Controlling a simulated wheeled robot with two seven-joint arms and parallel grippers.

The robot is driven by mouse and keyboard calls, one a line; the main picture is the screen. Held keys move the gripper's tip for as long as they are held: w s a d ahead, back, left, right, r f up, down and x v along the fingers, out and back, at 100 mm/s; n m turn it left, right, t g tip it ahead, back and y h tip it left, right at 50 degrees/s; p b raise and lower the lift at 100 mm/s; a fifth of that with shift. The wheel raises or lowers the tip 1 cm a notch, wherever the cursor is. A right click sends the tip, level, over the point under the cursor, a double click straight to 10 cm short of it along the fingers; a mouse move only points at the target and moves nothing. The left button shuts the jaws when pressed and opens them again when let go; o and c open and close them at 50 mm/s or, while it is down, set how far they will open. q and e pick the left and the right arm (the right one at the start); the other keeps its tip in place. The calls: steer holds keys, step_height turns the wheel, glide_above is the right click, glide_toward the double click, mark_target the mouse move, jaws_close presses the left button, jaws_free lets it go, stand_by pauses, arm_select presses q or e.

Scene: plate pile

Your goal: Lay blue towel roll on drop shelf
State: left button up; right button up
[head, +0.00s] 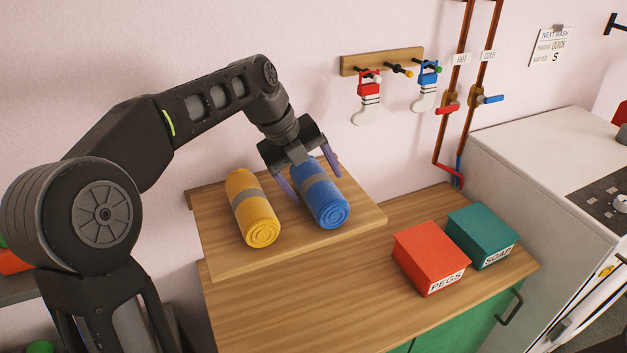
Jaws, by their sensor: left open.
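The far end of the roll is hidden behind the gripper. I cannot tell whether the fingers touch it. My right gripper is not in view.
A red PEGS box (429,254) and a teal SOAP box (483,233) stand on the wooden counter (300,309) right of the shelf. A peg rail (382,59) with small stockings is on the wall above. A white washer (545,150) stands at right.

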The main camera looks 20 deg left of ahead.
arm_select(q)
steer(key=v, duration=0.7)
steer(key=shift+b, duration=0.4)
steer(key=shift+s, duration=0.1)
